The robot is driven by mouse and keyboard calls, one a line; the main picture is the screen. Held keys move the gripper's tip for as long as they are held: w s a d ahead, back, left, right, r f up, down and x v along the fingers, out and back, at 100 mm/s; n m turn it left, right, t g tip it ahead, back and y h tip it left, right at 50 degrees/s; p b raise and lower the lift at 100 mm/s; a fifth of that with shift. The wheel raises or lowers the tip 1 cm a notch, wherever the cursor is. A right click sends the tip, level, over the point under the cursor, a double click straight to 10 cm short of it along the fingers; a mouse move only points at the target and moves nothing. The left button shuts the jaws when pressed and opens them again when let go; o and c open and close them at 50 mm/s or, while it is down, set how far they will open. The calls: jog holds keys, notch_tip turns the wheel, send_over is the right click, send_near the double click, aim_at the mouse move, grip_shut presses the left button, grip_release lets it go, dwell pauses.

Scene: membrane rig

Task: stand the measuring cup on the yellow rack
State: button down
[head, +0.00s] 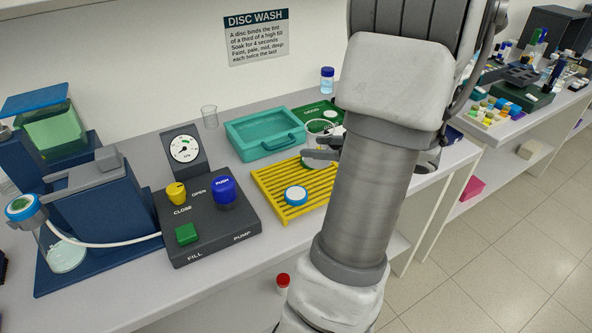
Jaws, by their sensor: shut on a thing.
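The yellow rack (270,184) lies flat on the bench, slatted, with its right part hidden behind my arm. My gripper (318,149) is over the rack's far right part, its grey fingers pointing left. It is shut on a clear cup (312,164), which looks like the measuring cup; its pale body shows below the fingers and a round rim above them. The cup looks roughly upright. My arm and fingers hide much of it, and I cannot tell whether its base touches the rack. A blue-and-white round-lidded piece (296,196) sits on the rack's near part.
A teal tray (262,134) and a green board (318,110) lie behind the rack. A dark pump control box (208,226) stands left of it, with a gauge (184,149) behind. The rack's left part is bare.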

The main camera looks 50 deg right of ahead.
jog(key=shift+w+d, duration=0.1)
jog(key=shift+w, duration=0.4)
jog(key=b, duration=0.2)
send_over(279, 175)
notch_tip(279, 175, down, 7)
jog(key=shift+r, duration=0.1)
jog(key=shift+f+b, duration=0.7)
jog(key=shift+f, duration=1.35)
jog(key=shift+f, duration=0.1)
jog(key=shift+f, duration=0.15)
jog(key=shift+c, duration=0.6)
grip_release()
